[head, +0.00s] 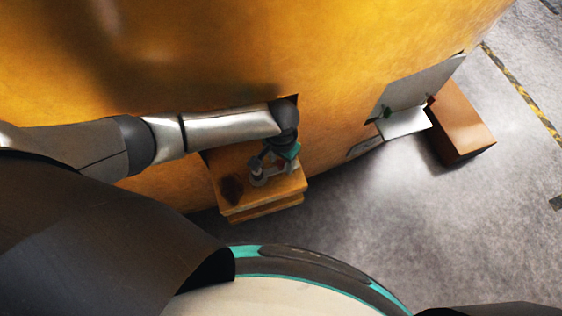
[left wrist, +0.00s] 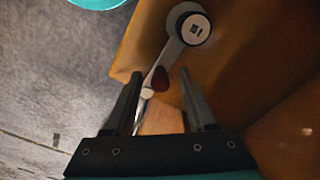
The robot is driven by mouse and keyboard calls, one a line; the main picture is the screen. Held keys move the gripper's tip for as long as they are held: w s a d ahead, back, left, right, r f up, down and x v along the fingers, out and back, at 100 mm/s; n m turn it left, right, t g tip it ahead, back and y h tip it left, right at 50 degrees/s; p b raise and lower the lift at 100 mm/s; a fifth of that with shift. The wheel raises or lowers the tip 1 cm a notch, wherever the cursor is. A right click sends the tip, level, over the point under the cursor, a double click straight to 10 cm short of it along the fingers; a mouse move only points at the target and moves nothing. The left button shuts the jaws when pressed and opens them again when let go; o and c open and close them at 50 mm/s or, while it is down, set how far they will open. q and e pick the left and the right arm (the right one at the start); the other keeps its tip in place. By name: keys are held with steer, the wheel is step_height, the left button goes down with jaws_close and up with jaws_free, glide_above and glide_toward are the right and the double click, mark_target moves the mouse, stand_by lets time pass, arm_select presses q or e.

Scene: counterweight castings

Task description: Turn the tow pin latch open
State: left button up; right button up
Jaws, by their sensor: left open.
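The tow pin latch (left wrist: 175,50) shows in the left wrist view as a grey lever with a round, dark-rimmed hub at its upper end and a dark red part at its lower end. It lies against an orange-yellow surface. My left gripper (left wrist: 159,74) is open, with one finger on each side of the lever's lower end; I cannot tell whether either finger touches it. In the head view, my left gripper (head: 273,172) reaches down over an orange ledge (head: 285,188), and the latch is hard to make out there. My right gripper is not in view.
A large yellow casting (head: 350,50) fills the top of the head view, close behind my left arm. To the right, a grey panel (head: 420,85) stands by a brown box (head: 462,120). The grey floor (head: 400,220) is open at lower right.

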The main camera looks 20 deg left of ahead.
arm_select(q)
steer(key=shift+f, duration=0.1)
steer(key=shift+c, duration=0.3)
jaws_close()
stand_by(1.1)
